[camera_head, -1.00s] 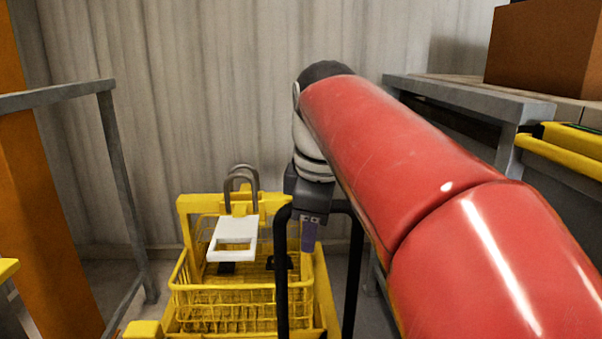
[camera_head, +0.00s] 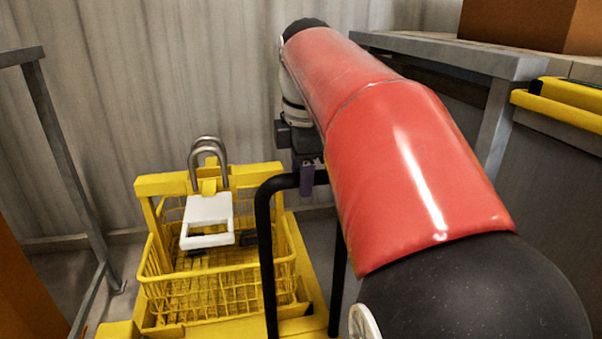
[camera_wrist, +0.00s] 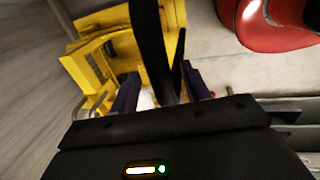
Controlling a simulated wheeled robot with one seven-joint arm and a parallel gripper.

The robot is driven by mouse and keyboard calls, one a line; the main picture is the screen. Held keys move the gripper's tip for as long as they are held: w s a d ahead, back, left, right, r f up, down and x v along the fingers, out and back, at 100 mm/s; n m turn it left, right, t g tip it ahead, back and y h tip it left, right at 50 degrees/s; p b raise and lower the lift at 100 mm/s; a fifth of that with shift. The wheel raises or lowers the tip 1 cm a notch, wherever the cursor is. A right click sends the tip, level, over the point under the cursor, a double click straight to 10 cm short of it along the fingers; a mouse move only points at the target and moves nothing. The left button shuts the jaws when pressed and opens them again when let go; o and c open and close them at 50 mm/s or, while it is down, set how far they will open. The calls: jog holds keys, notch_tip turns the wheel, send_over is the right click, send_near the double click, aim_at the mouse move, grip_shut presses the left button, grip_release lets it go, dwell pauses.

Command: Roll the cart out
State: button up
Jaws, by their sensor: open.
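The yellow cart (camera_head: 152,186) stands left of centre in the head view, with a black tubular handle (camera_head: 264,235) on its near side. My gripper (camera_head: 307,180) is at the top bar of this handle, its purple finger partly showing. In the wrist view the black handle bar (camera_wrist: 150,45) runs between the two spread purple fingers of my gripper (camera_wrist: 162,92). The jaws are open around the bar; whether either finger touches it cannot be told. The far finger is hidden in the head view.
A grey metal frame (camera_head: 65,160) stands left. A grey bench (camera_head: 450,53) with a brown box (camera_head: 525,22) is right. A corrugated wall is behind.

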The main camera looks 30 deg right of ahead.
jog(key=shift+c, duration=0.4)
grip_shut()
jog(key=shift+s, duration=0.1)
